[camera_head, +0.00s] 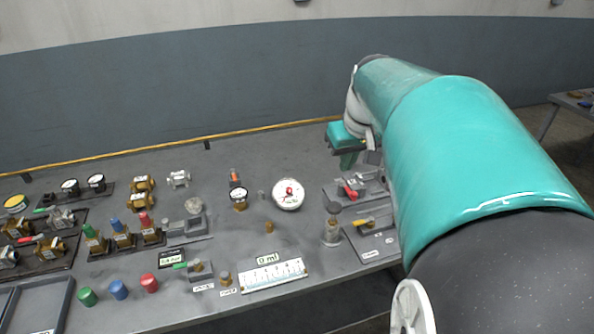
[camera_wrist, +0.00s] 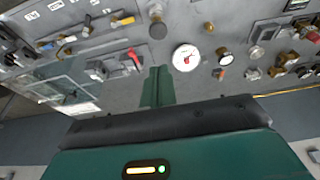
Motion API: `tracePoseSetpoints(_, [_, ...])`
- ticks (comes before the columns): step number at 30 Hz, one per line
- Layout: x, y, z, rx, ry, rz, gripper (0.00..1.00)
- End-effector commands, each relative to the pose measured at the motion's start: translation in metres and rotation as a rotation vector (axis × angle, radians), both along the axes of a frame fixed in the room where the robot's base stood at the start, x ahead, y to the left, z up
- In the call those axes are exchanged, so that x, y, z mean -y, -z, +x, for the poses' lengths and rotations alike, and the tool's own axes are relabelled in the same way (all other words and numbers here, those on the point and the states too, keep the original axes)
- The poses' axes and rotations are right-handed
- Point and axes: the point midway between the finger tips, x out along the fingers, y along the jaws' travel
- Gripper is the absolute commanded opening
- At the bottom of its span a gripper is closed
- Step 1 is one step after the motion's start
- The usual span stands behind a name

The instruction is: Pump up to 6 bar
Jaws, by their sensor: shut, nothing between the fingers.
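A large white round gauge (camera_head: 288,193) with a red centre lies on the grey bench; it also shows in the wrist view (camera_wrist: 186,57). Its reading is too small to tell. A metal cylinder with a dark round knob (camera_head: 333,207), perhaps the pump, stands to the right of and nearer than the gauge; the knob also shows in the wrist view (camera_wrist: 157,30). My gripper (camera_head: 345,148) is green, shut and empty, above the bench's far right part, beside the red-handled valve. Its fingers (camera_wrist: 157,86) point toward the bench, apart from gauge and knob.
A red-handled valve (camera_head: 352,188) and a yellow-handled valve (camera_head: 366,222) sit on plates at the right. A smaller gauge (camera_head: 239,196) stands left of the large one. Several fittings crowd the left.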

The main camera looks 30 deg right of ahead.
Motion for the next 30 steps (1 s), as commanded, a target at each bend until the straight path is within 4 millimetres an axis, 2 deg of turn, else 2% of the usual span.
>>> tracePoseSetpoints(5, [0.001, 0.013, 0.003, -0.002, 0.0, 0.001, 0.0])
tracePoseSetpoints(21, [0.008, 0.111, 0.028, -0.003, 0.0, 0.003, 0.0])
tracePoseSetpoints(25, [0.008, 0.127, 0.028, -0.003, 0.001, 0.002, 0.0])
tracePoseSetpoints(30, [0.009, 0.135, 0.028, 0.0, 0.001, 0.001, 0.0])
